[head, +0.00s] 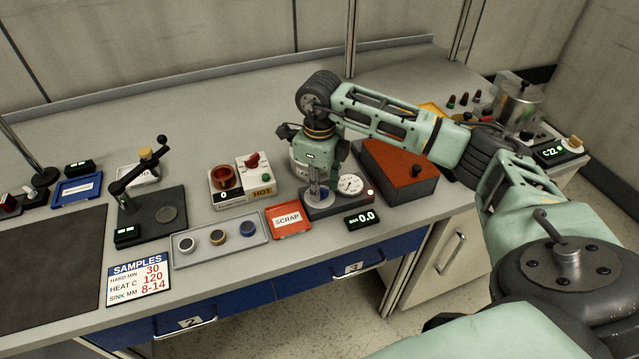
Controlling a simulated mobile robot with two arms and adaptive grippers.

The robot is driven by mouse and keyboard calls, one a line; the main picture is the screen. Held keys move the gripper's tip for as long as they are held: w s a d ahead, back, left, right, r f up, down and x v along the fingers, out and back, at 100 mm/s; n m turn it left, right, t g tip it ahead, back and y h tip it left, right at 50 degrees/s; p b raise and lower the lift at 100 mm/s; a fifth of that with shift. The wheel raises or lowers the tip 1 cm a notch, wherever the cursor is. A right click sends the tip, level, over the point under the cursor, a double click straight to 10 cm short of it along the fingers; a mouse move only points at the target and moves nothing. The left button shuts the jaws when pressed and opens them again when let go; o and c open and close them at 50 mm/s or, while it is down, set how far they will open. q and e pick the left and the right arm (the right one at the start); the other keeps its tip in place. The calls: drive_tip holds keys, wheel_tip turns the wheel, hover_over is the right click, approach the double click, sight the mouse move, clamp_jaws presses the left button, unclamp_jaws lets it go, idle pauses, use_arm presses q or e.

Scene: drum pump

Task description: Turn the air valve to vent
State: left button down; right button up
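My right arm reaches in from the right, and its gripper (316,172) points down at a small dark station (336,203) with a round white dial gauge (350,184). The wrist and gripper body cover much of this station's back, and the fingers are too small and hidden to tell whether they are open or shut. No part is clearly marked as the air valve or as vent. My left gripper is not in view.
A red SCRAP tray (289,220) and a display reading 0.0 (364,219) lie near the front edge. A heater unit (227,186), a tray of round samples (219,239) and a lever press (150,205) stand left. A metal pot (518,103) stands far right.

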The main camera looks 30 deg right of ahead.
wheel_tip(320, 180, up, 12)
idle(0.7)
idle(0.4)
